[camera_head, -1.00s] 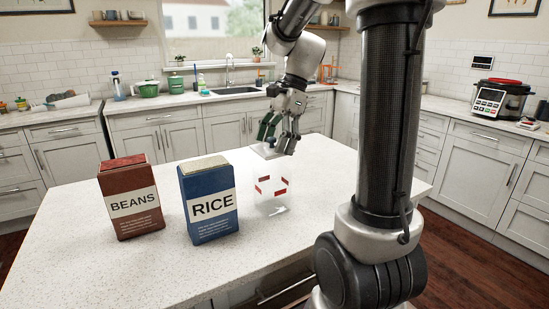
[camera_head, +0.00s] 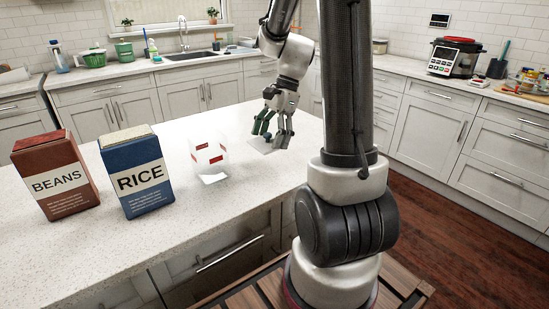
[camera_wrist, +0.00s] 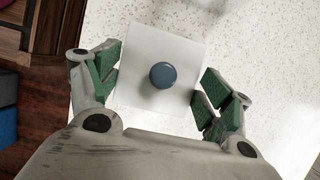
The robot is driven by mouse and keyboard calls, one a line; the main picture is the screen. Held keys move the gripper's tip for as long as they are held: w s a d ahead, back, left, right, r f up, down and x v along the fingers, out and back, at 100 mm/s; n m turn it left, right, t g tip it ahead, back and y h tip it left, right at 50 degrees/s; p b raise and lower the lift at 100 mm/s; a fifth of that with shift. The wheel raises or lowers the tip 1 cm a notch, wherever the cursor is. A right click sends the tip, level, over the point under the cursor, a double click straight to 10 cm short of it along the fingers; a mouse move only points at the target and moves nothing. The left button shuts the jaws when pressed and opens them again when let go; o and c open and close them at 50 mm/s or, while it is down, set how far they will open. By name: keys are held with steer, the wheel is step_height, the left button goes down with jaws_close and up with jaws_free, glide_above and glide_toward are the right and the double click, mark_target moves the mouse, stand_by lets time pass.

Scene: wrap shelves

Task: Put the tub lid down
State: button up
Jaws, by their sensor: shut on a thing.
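The tub lid is a white square plate (camera_wrist: 150,45) with a round blue knob (camera_wrist: 163,75) in the wrist view. My gripper (camera_wrist: 158,82) is shut on the lid, with green finger pads at its left and right sides. In the head view my gripper (camera_head: 271,138) points down and the lid (camera_head: 262,147) shows pale below the fingers, low over the counter; I cannot tell whether it touches. The clear tub (camera_head: 208,157) with red marks stands on the counter to the left of the lid. The lid is apart from the tub.
A blue rice box (camera_head: 138,172) and a brown beans box (camera_head: 56,176) stand left of the tub on the speckled white counter (camera_head: 185,210). The counter's edge runs close to the lid. Clear counter lies behind the tub.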

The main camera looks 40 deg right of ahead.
mark_target(267, 165)
steer(key=shift+f, duration=3.1)
steer(key=shift+f, duration=0.15)
steer(key=o, duration=0.9)
steer(key=v, duration=1.2)
steer(key=shift+s+a+r+n+t+h, duration=0.75)
steer(key=shift+s+a+r+n, duration=0.55)
steer(key=shift+s+n, duration=1.6)
steer(key=shift+s+a+r+n+t+h, duration=0.9)
steer(key=shift+s+a+n, duration=0.7)
steer(key=shift+s+n, duration=1.2)
steer(key=shift+s+a+r+n+t+h, duration=0.65)
steer(key=shift+s+a+r+n, duration=0.75)
steer(key=shift+s+n, duration=1.5)
